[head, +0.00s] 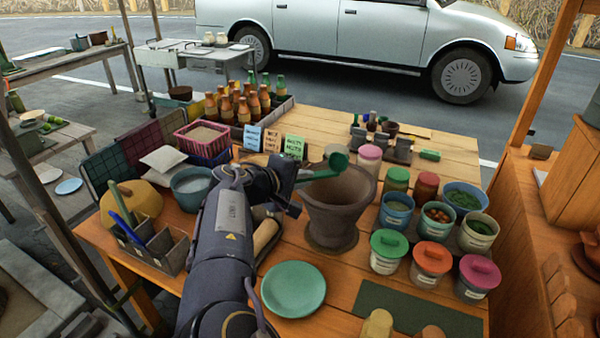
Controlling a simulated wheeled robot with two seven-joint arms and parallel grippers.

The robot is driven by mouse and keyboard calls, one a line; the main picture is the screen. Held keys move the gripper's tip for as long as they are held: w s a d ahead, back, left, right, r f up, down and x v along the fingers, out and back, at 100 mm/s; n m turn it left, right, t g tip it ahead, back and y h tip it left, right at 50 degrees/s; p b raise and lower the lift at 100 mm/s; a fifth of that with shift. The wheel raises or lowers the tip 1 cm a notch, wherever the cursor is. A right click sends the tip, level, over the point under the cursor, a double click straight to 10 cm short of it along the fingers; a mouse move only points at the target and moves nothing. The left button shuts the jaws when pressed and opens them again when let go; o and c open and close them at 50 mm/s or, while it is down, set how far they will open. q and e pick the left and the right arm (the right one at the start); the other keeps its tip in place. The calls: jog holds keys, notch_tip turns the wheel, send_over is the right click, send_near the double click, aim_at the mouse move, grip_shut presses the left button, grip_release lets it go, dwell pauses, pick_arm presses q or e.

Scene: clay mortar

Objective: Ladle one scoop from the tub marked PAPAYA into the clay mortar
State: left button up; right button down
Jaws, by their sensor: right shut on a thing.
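The brown clay mortar (333,220) stands upright in the middle of the wooden table, its mouth partly covered by a green ladle (338,162). My right gripper (296,183) is shut on the ladle's handle, just left of the mortar's rim. The ladle's bowl is above the far part of the mortar's mouth; whether it holds anything is unclear. Three open tubs stand to the right: a blue one (397,212), one with reddish-brown contents (436,221) and a pale one (478,236). Their labels are too small to read, so I cannot tell which is PAPAYA. My left gripper is out of view.
Lidded tubs with green (388,255), orange (430,268) and pink lids (477,281) stand in front of the open ones. A green plate (293,289) lies before the mortar. A teal bowl (191,188) and bottles (240,108) are left.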

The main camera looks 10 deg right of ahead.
jog(key=d+r+g+y+p, duration=0.1)
jog(key=r+p, duration=0.1)
jog(key=p, duration=0.3)
jog(key=w+r+g+y+p, duration=0.1)
jog(key=r+y+p, duration=0.1)
jog(key=p, duration=0.3)
jog(key=w+d+r+g+y+p, duration=0.1)
jog(key=r+p, duration=0.3)
jog(key=p, duration=0.1)
jog(key=shift+d+r+g+y, duration=0.1)
jog(key=shift+d+g+y, duration=0.2)
jog(key=shift+d+g, duration=0.1)
jog(key=shift+w+d+y+b, duration=0.4)
jog(key=shift+w+d+b, duration=0.05)
jog(key=shift+b, duration=0.05)
jog(key=shift+w+d+r+g+y, duration=0.75)
jog(key=shift+d+r+g+y, duration=0.1)
jog(key=shift+d+g+y, duration=0.1)
jog(key=shift+w+d+r+g+y, duration=0.75)
jog(key=shift+d+r+g+y, duration=0.1)
jog(key=shift+d+y, duration=0.1)
